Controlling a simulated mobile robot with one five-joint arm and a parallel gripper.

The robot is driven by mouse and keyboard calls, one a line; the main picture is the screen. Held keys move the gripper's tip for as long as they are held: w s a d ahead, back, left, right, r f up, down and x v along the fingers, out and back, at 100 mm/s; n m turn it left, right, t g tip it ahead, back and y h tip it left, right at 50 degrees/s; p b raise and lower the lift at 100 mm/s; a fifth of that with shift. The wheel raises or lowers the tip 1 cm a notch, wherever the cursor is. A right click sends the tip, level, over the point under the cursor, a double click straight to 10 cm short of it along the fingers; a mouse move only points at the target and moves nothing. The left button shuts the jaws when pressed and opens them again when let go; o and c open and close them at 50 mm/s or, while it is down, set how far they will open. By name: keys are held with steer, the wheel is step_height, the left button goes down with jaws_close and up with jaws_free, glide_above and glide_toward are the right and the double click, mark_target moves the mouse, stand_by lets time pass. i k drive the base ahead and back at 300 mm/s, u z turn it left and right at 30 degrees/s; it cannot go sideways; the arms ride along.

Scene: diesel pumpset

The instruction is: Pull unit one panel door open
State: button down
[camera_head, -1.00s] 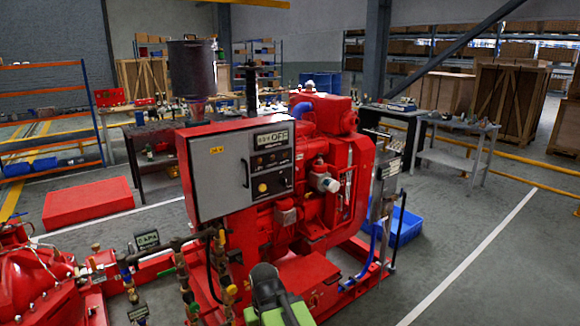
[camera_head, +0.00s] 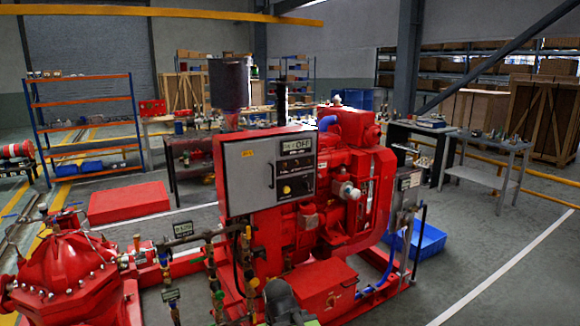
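The panel (camera_head: 221,176) is a grey control box with a red edge, mounted on the red diesel engine (camera_head: 345,160). Its grey door (camera_head: 252,180) looks closed and has a dark vertical handle (camera_head: 271,174) near its right side. Right of the door is a dark strip with an OFF display (camera_head: 296,146), small gauges and a yellow knob (camera_head: 286,189). At the bottom edge, below the panel, is a dark grey and green part of my arm, probably with my gripper (camera_head: 281,298). It is cut off, so its fingers cannot be made out. It is apart from the handle.
A red pump (camera_head: 68,268) and brass-valved pipes (camera_head: 215,270) stand in front and to the left of the panel. A red box (camera_head: 305,288) sits below it. A blue bin (camera_head: 425,240) lies on the floor at right. Open floor lies at right.

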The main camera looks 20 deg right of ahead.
mark_target(251, 166)
steer(key=z, duration=0.1)
steer(key=i, duration=0.85)
steer(key=z, duration=1.25)
steer(key=k, duration=0.65)
steer(key=u, duration=1.9)
steer(key=i, duration=1)
steer(key=z, duration=0.05)
